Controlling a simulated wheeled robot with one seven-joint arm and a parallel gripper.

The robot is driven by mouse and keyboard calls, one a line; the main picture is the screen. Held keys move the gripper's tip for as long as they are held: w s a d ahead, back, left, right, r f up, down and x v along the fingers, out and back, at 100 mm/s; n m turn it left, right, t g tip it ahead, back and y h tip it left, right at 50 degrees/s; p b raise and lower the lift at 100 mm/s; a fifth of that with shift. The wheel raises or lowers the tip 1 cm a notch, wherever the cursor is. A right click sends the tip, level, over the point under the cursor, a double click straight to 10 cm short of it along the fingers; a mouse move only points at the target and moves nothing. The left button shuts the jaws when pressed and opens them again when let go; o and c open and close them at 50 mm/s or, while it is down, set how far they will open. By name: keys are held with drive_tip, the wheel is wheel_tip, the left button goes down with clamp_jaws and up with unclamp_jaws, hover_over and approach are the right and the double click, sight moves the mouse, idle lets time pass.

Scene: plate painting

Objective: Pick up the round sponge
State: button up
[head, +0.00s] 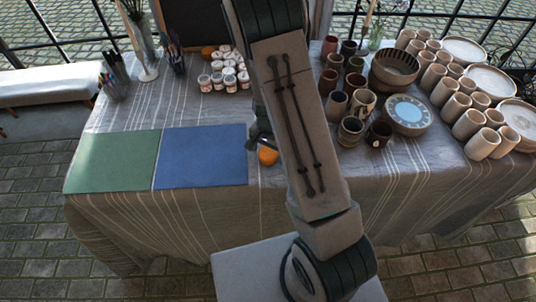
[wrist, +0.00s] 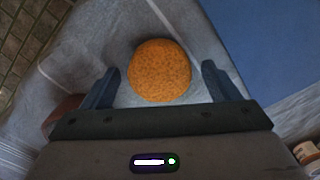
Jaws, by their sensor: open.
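The round sponge is orange and lies on the cloth-covered table near its front edge. In the wrist view the sponge (wrist: 160,70) sits between and a little beyond my open fingertips, with a gap on either side. In the head view the sponge (head: 268,156) shows only in part, beside my arm, which hides some of it. My gripper (wrist: 160,82) is open and empty above the table. In the head view my gripper (head: 257,135) is mostly hidden behind my arm.
A blue mat (head: 203,155) and a green mat (head: 113,161) lie left of the sponge. Paint jars (head: 226,70) stand farther back. Cups (head: 350,130), a bowl (head: 394,70) and a blue-centred plate (head: 408,112) crowd the right side. The table's front edge is close to the sponge.

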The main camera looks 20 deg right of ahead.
sight(268, 151)
drive_tip(key=c, duration=1.1)
drive_tip(key=shift+o, duration=0.2)
drive_tip(key=shift+r, duration=0.2)
drive_tip(key=shift+r, duration=0.25)
wheel_tip(268, 151, up, 3)
drive_tip(key=shift+r, duration=0.2)
drive_tip(key=d+r, duration=0.2)
drive_tip(key=d, duration=0.2)
drive_tip(key=s+d+r+b, duration=0.1)
drive_tip(key=d+r, duration=0.1)
drive_tip(key=d, duration=0.1)
drive_tip(key=d+r, duration=0.2)
drive_tip(key=d, duration=0.2)
drive_tip(key=shift+s+d+r+b, duration=0.3)
drive_tip(key=shift+s+r+b, duration=0.05)
drive_tip(key=shift+r, duration=0.05)
drive_tip(key=o, duration=0.4)
drive_tip(key=shift+f, duration=0.1)
drive_tip(key=c, duration=0.3)
